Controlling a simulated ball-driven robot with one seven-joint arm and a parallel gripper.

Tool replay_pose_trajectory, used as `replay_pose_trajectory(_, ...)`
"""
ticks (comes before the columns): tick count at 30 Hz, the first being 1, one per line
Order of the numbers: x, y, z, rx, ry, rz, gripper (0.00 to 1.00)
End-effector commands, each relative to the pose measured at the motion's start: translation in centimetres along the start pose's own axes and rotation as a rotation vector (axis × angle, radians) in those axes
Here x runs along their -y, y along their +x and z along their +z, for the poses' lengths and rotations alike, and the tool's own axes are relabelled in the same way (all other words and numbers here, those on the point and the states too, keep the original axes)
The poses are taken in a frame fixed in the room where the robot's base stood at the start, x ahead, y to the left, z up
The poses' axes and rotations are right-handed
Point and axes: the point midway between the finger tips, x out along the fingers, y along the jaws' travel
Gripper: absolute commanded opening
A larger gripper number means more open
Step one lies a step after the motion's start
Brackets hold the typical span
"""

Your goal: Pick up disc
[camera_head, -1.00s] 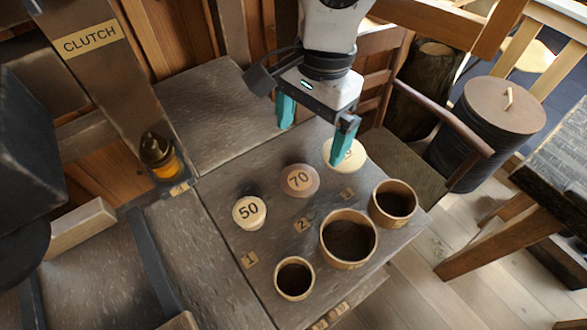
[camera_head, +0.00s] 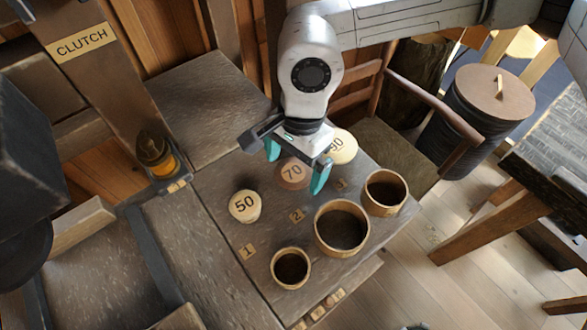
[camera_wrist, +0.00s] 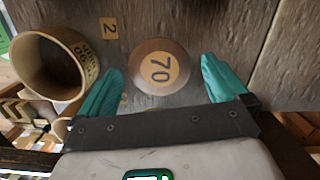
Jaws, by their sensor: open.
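Three round numbered discs stand in a row on the dark wooden table (camera_head: 230,265). The pale disc marked 50 (camera_head: 244,206) is on the left. The brown disc marked 70 (camera_head: 292,173) is in the middle. The pale disc marked 90 (camera_head: 343,145) is at the right, partly behind my gripper. My gripper (camera_head: 294,172) is open and points down above the brown disc. In the wrist view the brown disc (camera_wrist: 160,68) lies between and a little beyond the two teal fingers of my gripper (camera_wrist: 163,84), which hold nothing.
Three open round cups, small (camera_head: 290,268), large (camera_head: 342,228) and medium (camera_head: 385,192), stand along the near right side of the table. An amber lamp (camera_head: 157,155) stands at left. A wooden chair (camera_head: 395,150) is behind. Small number tags lie between discs and cups.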

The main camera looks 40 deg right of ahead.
Motion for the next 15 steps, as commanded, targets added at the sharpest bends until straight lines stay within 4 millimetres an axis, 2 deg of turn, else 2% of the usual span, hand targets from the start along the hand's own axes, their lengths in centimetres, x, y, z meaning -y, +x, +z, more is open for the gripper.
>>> replay_pose_trajectory(2,0.0,-0.01,0.0,0.0,0.0,0.0,1.0)
replay_pose_trajectory(15,0.0,-0.04,0.0,0.001,0.001,0.0,0.58)
